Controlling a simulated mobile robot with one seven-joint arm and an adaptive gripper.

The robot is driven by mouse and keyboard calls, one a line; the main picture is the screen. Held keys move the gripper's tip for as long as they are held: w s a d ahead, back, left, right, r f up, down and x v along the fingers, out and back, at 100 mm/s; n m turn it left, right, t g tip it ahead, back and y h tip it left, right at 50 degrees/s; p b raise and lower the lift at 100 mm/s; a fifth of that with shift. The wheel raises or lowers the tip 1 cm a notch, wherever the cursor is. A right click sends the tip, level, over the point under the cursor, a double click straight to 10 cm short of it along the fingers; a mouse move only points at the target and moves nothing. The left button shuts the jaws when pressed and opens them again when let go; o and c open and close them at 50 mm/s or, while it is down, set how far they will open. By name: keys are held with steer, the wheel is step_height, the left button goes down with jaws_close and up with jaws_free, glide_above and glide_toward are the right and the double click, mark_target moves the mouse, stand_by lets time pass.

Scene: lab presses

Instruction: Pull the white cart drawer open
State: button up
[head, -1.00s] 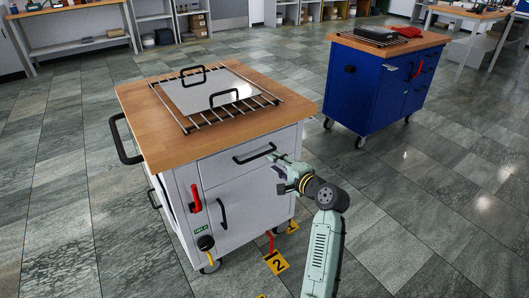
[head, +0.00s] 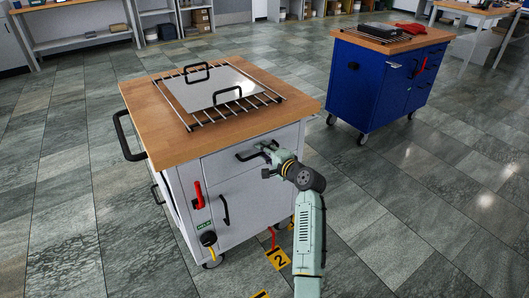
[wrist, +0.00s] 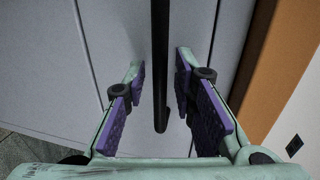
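The white cart (head: 240,203) stands left of centre in the head view, under a wooden top. Its drawer (head: 229,158) is just below the top and looks shut. The drawer's black bar handle (head: 248,155) runs across the drawer front; my gripper hides its right part. In the wrist view the handle (wrist: 160,70) passes between the two purple-padded fingers. My gripper (wrist: 163,95) is open around the handle, with a gap on each side. In the head view my gripper (head: 268,158) is at the right part of the handle.
A rack with a metal plate (head: 212,88) lies on the wooden top (head: 150,125). Below the drawer are a door handle (head: 224,209) and a red handle (head: 198,195). A blue cart (head: 365,95) stands behind at right. Yellow number markers (head: 278,259) are on the floor.

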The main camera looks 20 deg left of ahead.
jaws_close()
stand_by(0.6)
